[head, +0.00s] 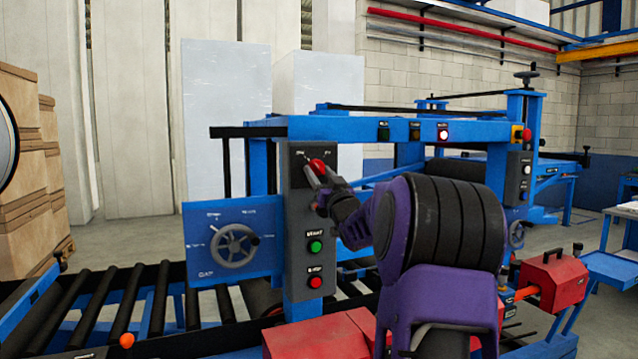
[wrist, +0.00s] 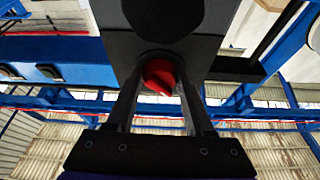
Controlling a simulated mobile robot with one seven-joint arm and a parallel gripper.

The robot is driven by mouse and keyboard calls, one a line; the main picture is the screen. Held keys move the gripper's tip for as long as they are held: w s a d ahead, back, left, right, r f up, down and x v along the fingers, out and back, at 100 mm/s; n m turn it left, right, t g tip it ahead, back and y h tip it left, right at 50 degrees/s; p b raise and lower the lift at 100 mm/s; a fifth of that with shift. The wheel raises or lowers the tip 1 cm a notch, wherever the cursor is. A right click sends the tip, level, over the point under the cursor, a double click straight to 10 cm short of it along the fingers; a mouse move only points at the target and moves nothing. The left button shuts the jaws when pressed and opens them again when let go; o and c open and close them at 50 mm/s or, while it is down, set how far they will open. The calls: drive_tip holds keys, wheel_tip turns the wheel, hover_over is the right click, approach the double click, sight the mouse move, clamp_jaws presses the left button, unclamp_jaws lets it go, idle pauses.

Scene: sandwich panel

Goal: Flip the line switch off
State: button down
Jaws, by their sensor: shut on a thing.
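The line switch is a red rotary knob (head: 317,166) at the top of a dark grey control panel (head: 298,215). Small white labels stand to the upper left and upper right of it. My gripper (head: 318,178) reaches the knob from the lower right and is shut on it. In the wrist view the red knob (wrist: 160,76) sits between my two fingers (wrist: 160,100), with the dark panel face behind it. The fingers partly cover the knob, and I cannot tell exactly which label it points to.
Below the knob are a green button (head: 316,246) and a red button (head: 315,282). A blue plate with a handwheel (head: 235,246) stands left of the panel. A roller conveyor (head: 110,305) runs at lower left. A red box (head: 556,280) is at right.

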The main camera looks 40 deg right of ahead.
drive_tip(key=shift+n+y, duration=0.4)
drive_tip(key=shift+n, duration=0.2)
drive_tip(key=shift+c, duration=1.4)
unclamp_jaws()
drive_tip(key=shift+s+f, duration=0.1)
drive_tip(key=b+v, duration=0.2)
drive_tip(key=v, duration=1.5)
